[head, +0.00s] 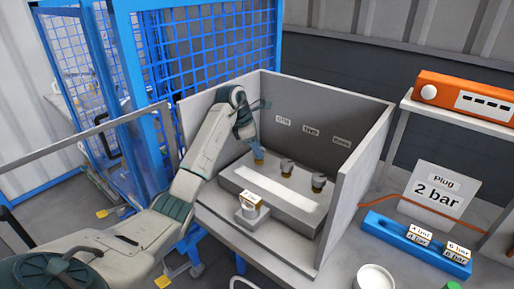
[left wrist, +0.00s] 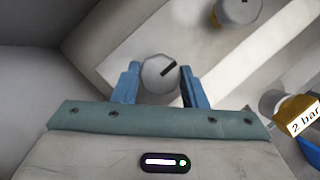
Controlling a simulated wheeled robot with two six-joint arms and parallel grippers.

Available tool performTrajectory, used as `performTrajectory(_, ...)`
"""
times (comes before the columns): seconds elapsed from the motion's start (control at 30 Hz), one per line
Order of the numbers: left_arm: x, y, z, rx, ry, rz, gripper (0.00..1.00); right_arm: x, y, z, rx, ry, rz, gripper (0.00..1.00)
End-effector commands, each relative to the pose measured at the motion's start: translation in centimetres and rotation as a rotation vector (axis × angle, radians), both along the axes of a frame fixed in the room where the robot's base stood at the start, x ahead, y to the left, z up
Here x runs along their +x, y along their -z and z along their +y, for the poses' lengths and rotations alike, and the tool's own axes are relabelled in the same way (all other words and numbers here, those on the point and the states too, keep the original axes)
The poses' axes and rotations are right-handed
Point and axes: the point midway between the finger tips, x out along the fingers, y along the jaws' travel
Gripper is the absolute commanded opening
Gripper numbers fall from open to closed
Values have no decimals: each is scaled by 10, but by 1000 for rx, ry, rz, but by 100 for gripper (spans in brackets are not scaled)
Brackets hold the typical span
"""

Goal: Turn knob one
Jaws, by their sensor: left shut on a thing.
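Three grey knobs stand in a row on a raised block inside the grey open-topped box. Knob one (left wrist: 160,74) has a round grey top with a black mark slanting up to the right in the left wrist view. My left gripper (head: 258,154) reaches down into the box and its blue fingers (left wrist: 159,84) are shut on knob one from both sides. Knob two (head: 286,167) and knob three (head: 318,182) stand free to its right. Wall labels (head: 283,121) sit behind the knobs. My right gripper is not in view.
A plug marked "2 bar" (left wrist: 298,115) sits on a small block in front of the knobs. The box's right wall (head: 354,190) stands high. Outside it are a "Plug 2 bar" sign (head: 438,190), a blue rack (head: 415,243) with plugs and a white cup (head: 375,277).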

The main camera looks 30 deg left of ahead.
Motion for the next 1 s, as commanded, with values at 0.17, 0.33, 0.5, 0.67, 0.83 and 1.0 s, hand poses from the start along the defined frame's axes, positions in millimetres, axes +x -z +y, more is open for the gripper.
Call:
performTrajectory(0.17,0,-1,0,1,0,-2,60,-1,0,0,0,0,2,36)
performTrajectory(0.33,0,-1,0,0,0,-1,60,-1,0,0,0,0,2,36)
performTrajectory(0.5,1,-6,0,0,-1,-3,60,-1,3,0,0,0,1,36)
performTrajectory(0.67,1,-27,0,1,0,-6,60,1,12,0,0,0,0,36)
performTrajectory(0.83,-16,-38,-10,2,1,-1,60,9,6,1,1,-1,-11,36)
performTrajectory(1.0,-42,-45,-26,3,1,-1,60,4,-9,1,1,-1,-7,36)
